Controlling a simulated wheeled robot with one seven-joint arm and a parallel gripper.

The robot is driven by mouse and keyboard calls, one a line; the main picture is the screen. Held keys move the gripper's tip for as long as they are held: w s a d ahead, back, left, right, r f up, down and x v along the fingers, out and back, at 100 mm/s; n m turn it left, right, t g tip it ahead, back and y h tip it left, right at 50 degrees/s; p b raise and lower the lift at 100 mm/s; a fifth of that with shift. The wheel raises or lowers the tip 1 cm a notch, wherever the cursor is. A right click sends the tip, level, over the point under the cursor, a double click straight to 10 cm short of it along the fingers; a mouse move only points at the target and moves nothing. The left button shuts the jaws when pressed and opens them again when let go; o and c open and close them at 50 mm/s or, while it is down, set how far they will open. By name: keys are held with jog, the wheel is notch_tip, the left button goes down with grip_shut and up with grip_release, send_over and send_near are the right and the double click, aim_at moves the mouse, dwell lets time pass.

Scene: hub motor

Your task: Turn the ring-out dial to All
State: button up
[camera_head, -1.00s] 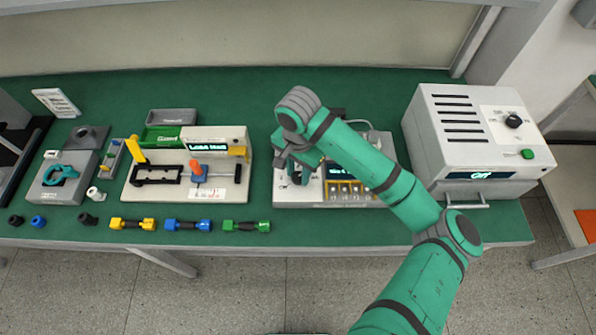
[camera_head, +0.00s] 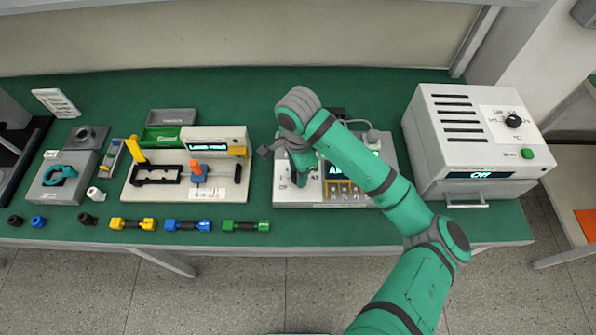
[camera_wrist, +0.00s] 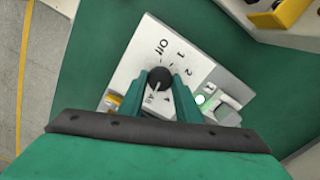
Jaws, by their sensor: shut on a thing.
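The ring-out dial (camera_wrist: 159,77) is a black round knob on a white panel in the wrist view, marked Off, 1, 2 and All. Its white pointer line is towards the All mark. My gripper (camera_wrist: 160,88) has its green fingers on both sides of the knob and is shut on it. In the head view my gripper (camera_head: 299,174) is over the left part of the white tester (camera_head: 387,155), hiding the dial. The tester's display (camera_head: 338,170) is lit and partly covered by my arm; the visible letters look like "AL".
To the right stands a large grey box (camera_head: 432,140) with its own black knob and a display reading Off. To the left is a white fixture (camera_head: 228,175) with an orange-topped lever. Yellow, blue and green connectors (camera_head: 246,226) lie along the front edge.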

jog(key=shift+a, duration=0.1)
jog(key=o, duration=1.1)
jog(key=shift+c, duration=0.2)
jog(key=shift+r, duration=0.1)
notch_tip(320, 180, up, 11)
jog(key=shift+f, duration=0.2)
dwell(1.4)
